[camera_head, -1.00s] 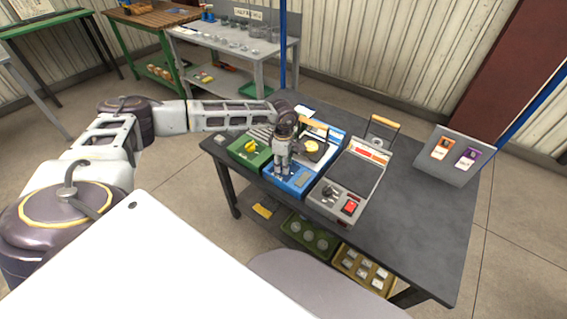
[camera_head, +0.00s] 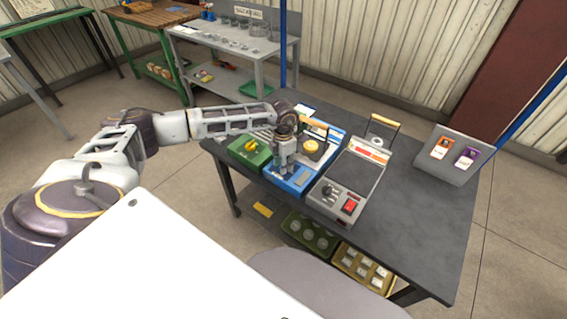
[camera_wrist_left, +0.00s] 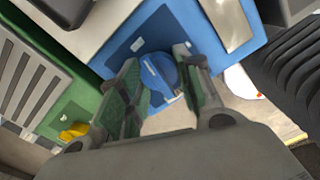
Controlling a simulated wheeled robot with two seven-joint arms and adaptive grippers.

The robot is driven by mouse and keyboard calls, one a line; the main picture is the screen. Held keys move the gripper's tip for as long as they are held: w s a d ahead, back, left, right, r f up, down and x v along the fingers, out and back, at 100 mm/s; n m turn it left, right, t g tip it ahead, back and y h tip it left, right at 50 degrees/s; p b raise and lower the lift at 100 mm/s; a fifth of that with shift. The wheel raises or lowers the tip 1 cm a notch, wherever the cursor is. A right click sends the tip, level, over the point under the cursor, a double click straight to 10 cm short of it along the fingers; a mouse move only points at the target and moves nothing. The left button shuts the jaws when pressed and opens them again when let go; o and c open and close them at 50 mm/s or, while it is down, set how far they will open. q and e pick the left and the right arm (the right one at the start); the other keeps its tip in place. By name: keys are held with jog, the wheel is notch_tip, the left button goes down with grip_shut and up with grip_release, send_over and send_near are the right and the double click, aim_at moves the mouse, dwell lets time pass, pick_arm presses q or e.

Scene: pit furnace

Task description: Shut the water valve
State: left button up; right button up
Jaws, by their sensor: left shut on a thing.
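The blue unit (camera_head: 300,181) stands on the dark table, between a green unit and a grey unit. A blue valve handle (camera_wrist_left: 160,76) is on its front part, between my left fingers in the left wrist view. My left gripper (camera_head: 285,171) points down at the front of the blue unit and is shut on the blue handle. In the head view the gripper hides the handle. My right gripper is in neither view.
The green unit (camera_head: 240,154) with a yellow knob (camera_head: 250,144) is close on the left. The grey unit (camera_head: 331,206) with a red switch (camera_head: 349,206) is close on the right. The dark table (camera_head: 416,220) is clear at its right front.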

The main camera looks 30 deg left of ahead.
pick_arm(q)
jog(key=shift+n, duration=0.8)
jog(key=o, duration=1)
jog(key=shift+o, duration=0.2)
notch_tip(320, 180, up, 12)
dwell(0.7)
